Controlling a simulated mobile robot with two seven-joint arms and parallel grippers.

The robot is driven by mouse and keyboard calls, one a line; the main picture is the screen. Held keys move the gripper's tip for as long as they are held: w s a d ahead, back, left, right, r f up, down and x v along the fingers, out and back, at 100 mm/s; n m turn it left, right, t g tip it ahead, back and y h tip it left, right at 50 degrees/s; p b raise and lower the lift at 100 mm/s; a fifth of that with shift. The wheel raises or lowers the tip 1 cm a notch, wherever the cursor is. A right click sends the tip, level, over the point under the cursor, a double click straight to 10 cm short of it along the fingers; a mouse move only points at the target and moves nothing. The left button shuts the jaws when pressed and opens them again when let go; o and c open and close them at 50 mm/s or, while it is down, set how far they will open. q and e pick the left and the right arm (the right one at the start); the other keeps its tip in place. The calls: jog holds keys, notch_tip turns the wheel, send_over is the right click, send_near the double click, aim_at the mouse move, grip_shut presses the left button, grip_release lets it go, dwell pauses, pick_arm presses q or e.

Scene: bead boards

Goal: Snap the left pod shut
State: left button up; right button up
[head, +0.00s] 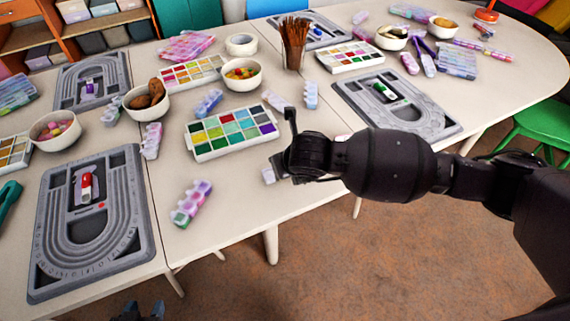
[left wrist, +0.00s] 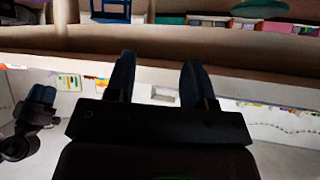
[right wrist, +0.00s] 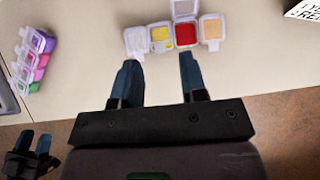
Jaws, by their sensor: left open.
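A short row of clear pods lies on the table in the right wrist view. From left to right they are a whitish pod (right wrist: 138,41), a yellow pod (right wrist: 162,38), a red pod (right wrist: 186,34) and a peach pod (right wrist: 211,31). A raised clear lid (right wrist: 184,8) stands at the far side of the red pod; I cannot tell whether the other lids are shut. My right gripper (right wrist: 158,78) is open and empty, just short of the row; my arm hides most of both in the head view. My left gripper (head: 140,312) is open and empty off the table's front edge.
A pod strip (head: 191,204) lies left of the row, and a colour palette (head: 231,133) lies behind it. A grey bead board (head: 45,270) is at the left, another (head: 440,127) behind my right arm. Bare table lies around the strip.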

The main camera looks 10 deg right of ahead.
pick_arm(q)
jog(key=shift+s+a+r+p, duration=0.2)
jog(key=shift+s+a+p, duration=0.15)
jog(key=shift+s+p, duration=0.3)
pick_arm(e)
jog(key=v, duration=0.7)
jog(key=shift+s+r, duration=0.2)
